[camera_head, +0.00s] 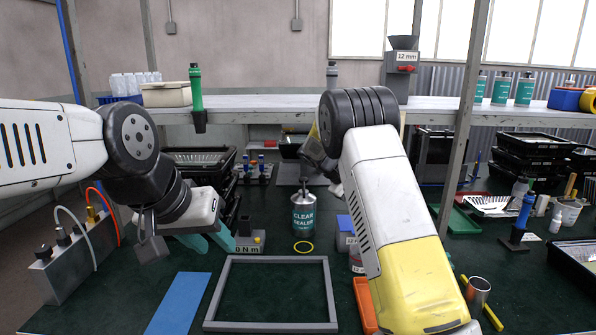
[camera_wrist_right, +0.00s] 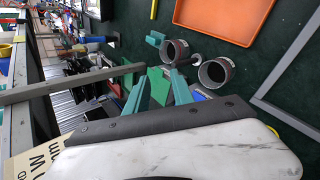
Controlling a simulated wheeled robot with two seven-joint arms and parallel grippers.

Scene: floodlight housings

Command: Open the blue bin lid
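A small box with a blue top (camera_head: 345,223) stands on the dark green bench, partly hidden behind my right arm. I cannot tell for sure that it is the blue bin, or whether its lid is shut. My left gripper (camera_head: 210,240) is open and empty above the bench, left of the grey frame and well left of that box. My right gripper is hidden behind its own arm in the head view. A bit of blue (camera_wrist_right: 198,95) shows just beside one finger.
A grey rectangular frame (camera_head: 219,292) and a blue board (camera_head: 180,303) lie at the front. A shelf (camera_head: 270,102) crosses above the bench.

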